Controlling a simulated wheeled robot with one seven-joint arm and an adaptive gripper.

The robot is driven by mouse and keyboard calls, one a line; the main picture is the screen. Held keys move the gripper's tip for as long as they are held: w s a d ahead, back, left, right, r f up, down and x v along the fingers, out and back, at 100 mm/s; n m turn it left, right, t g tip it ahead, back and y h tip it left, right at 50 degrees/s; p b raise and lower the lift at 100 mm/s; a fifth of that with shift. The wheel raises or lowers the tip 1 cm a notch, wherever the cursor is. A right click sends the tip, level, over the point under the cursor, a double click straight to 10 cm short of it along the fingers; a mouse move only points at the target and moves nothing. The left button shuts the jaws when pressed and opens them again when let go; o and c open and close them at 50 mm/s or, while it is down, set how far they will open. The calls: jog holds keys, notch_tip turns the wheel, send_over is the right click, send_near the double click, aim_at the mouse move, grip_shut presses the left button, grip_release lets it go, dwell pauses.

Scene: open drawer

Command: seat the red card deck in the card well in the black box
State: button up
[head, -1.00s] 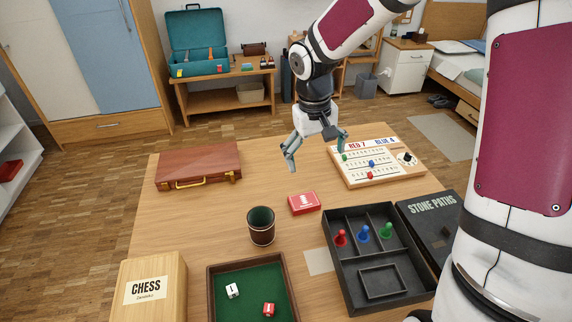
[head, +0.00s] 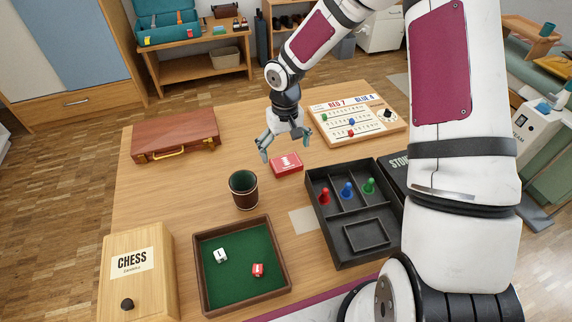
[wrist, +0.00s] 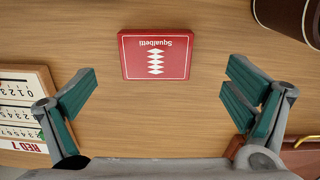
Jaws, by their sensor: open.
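The red card deck (head: 286,165) lies flat on the wooden table, with its label up. In the wrist view the deck (wrist: 156,56) sits ahead of and between the spread fingers. My gripper (head: 285,148) is open and empty, pointing down above the table at the far side of the deck. Its teal finger pads show wide apart in the wrist view (wrist: 164,95). The black box (head: 338,247) stands open at the right of the table. Its card well (head: 367,234) is a raised rectangular frame in the front compartment, and it is empty.
Red, blue and green pawns (head: 347,190) stand in the box's back compartments. A dice cup (head: 243,190) stands left of the deck, with a green dice tray (head: 206,291) in front. A scoreboard (head: 352,119) lies behind right, a brown case (head: 176,136) behind left. Bare table separates deck and box.

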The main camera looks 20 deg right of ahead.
aim_at(287, 163)
jog(key=shift+d+f, duration=0.15)
jog(key=shift+f, duration=1.15)
jog(key=shift+d+f, duration=0.15)
jog(key=shift+f, duration=1.15)
jog(key=c, duration=1.3)
